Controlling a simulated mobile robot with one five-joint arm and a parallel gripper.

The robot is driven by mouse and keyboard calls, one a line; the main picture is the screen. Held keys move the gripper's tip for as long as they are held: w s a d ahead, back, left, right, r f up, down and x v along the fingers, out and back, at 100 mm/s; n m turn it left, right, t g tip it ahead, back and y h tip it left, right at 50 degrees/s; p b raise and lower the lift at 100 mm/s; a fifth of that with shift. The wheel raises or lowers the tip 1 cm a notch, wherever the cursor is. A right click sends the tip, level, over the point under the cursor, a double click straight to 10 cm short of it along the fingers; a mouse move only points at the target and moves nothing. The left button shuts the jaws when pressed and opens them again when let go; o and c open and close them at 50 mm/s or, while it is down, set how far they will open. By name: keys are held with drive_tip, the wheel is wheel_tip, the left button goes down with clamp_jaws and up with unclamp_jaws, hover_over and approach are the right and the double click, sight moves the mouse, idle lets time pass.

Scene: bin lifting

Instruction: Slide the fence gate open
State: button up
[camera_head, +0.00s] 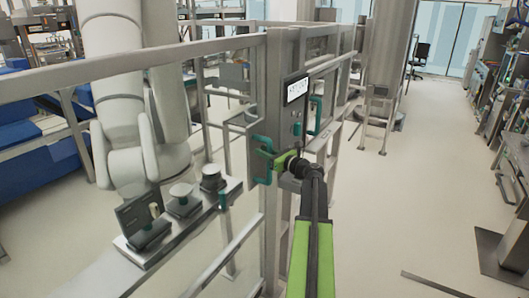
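The fence gate (210,48) has grey metal rails and a broad post (275,75) in the middle of the view. A teal handle (262,148) sits on the post's left side. A second teal handle (316,116) is on the right side, by a panel with a white label. My gripper (279,161), with green parts, is at the lower left handle, just to its right. Its fingertips overlap the handle's edge in this view. I cannot tell whether they touch or grip it, or whether they are open or shut.
A large white robot arm (128,100) stands behind the fence at left, by a metal bench (175,222) with small fixtures. Blue machines (35,150) are at far left. A metal column (389,50) stands behind the gate. The floor (400,195) at right is mostly clear.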

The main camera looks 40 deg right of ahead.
clamp_jaws()
idle(1.1)
